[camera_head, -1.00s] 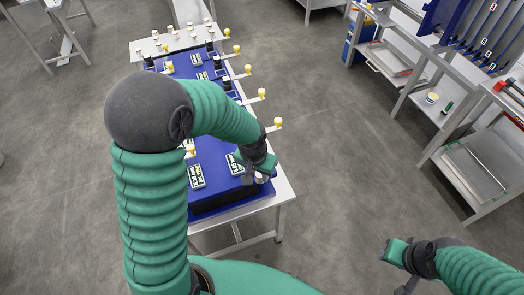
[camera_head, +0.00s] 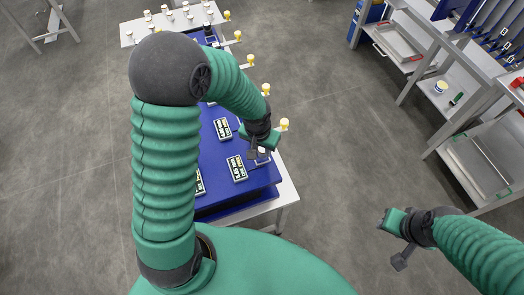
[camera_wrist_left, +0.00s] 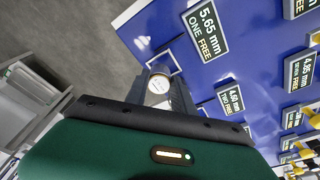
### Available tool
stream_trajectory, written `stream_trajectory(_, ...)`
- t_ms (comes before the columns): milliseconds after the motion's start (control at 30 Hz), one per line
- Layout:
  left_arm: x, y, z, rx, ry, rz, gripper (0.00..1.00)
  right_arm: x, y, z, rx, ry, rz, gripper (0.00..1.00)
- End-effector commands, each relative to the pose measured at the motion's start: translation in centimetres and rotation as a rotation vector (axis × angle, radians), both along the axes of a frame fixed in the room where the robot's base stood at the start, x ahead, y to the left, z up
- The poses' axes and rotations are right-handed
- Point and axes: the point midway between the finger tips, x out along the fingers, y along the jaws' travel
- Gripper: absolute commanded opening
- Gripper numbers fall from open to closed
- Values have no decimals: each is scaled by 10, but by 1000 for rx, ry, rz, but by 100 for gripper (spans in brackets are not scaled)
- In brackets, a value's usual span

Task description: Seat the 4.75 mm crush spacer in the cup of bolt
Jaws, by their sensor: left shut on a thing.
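My left gripper (camera_head: 257,151) is over the near right corner of the blue-topped bench. In the left wrist view it is shut on a small white round-topped piece (camera_wrist_left: 158,86), which has faint print too small to read. I cannot tell its size from the print. A square white outline on the blue board lies just beyond it, next to the label "5.65 mm ONE FREE" (camera_wrist_left: 208,37). I cannot make out which cup belongs to the bolt.
Several yellow-topped posts on white arms (camera_head: 284,125) stick out along the bench's right side. Another label (camera_wrist_left: 231,100) and more lie on the blue board (camera_head: 215,160). White pieces stand on the far tray (camera_head: 172,23). Grey shelving (camera_head: 470,90) stands at right, across open floor.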

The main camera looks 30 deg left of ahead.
Motion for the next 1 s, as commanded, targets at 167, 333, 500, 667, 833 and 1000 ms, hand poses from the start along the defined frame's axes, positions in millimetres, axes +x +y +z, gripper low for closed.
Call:
stream_trajectory(167,1,2,-30,-2,3,0,0,0,0,-1,0,0,1,36)
stream_trajectory(333,0,1,-31,1,-2,3,0,1,0,-1,0,-1,1,36)
stream_trajectory(500,0,1,-31,1,-1,3,48,0,0,-1,0,-1,1,36)
stream_trajectory(667,1,1,-31,0,0,2,52,0,0,-1,0,-1,1,36)
stream_trajectory(833,0,1,-29,0,-1,2,52,0,0,-1,0,-1,1,36)
stream_trajectory(1000,-2,1,-5,-1,-6,5,52,0,0,1,0,0,1,36)
